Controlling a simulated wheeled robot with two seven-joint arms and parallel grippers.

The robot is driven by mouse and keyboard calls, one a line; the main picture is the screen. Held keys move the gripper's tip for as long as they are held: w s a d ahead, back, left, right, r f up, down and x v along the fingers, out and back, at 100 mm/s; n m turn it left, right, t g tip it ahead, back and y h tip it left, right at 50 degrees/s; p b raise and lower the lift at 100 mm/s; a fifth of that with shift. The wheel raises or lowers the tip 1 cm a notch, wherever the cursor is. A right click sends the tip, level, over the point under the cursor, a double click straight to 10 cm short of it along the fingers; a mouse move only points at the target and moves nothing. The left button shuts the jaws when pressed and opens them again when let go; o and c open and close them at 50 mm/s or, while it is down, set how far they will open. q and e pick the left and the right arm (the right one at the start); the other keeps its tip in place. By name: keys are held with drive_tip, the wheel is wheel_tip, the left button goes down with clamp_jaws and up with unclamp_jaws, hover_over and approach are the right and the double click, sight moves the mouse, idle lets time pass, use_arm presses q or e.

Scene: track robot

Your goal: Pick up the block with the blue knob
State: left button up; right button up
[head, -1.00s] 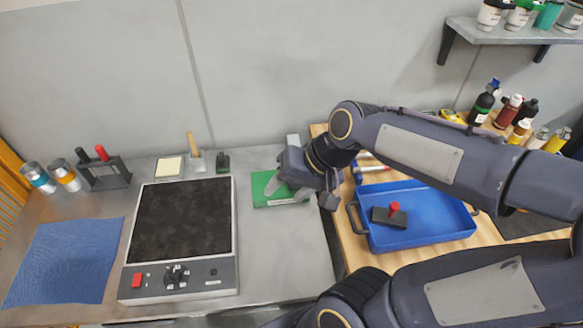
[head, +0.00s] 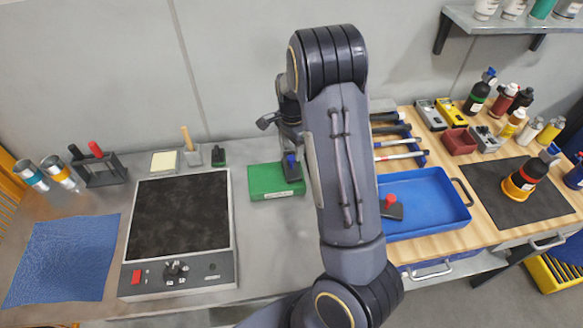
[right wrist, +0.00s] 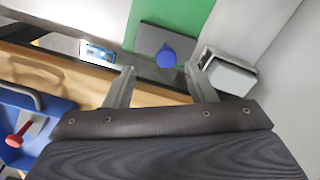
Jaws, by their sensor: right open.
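The dark block (head: 297,173) with the blue knob (head: 291,159) sits on the right end of the green pad (head: 268,182). In the right wrist view the block (right wrist: 150,40) lies beyond the fingertips, with its blue knob (right wrist: 166,57) between them in the picture. My right gripper (right wrist: 165,70) is open and empty, its two fingers apart. In the head view my right gripper (head: 288,135) is just behind and above the knob, partly hidden by my forearm. My left gripper is not in view.
A blue tray (head: 440,188) on the wooden bench holds a dark block with a red knob (head: 391,203). A hotplate (head: 183,222) stands left of the green pad. A grey box (right wrist: 228,72) is close to the right finger in the wrist view.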

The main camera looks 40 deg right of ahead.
sight(292, 157)
wheel_tip(292, 157, down, 3)
drive_tip(key=shift+f+b, duration=0.1)
drive_tip(key=shift+b, duration=1)
drive_tip(key=f+b, duration=0.2)
drive_tip(key=f, duration=0.1)
drive_tip(key=f+b, duration=0.1)
drive_tip(key=b, duration=0.1)
drive_tip(key=shift+w+d+f, duration=0.2)
drive_tip(key=shift+w+f, duration=0.2)
drive_tip(key=shift+r, duration=0.1)
clamp_jaws()
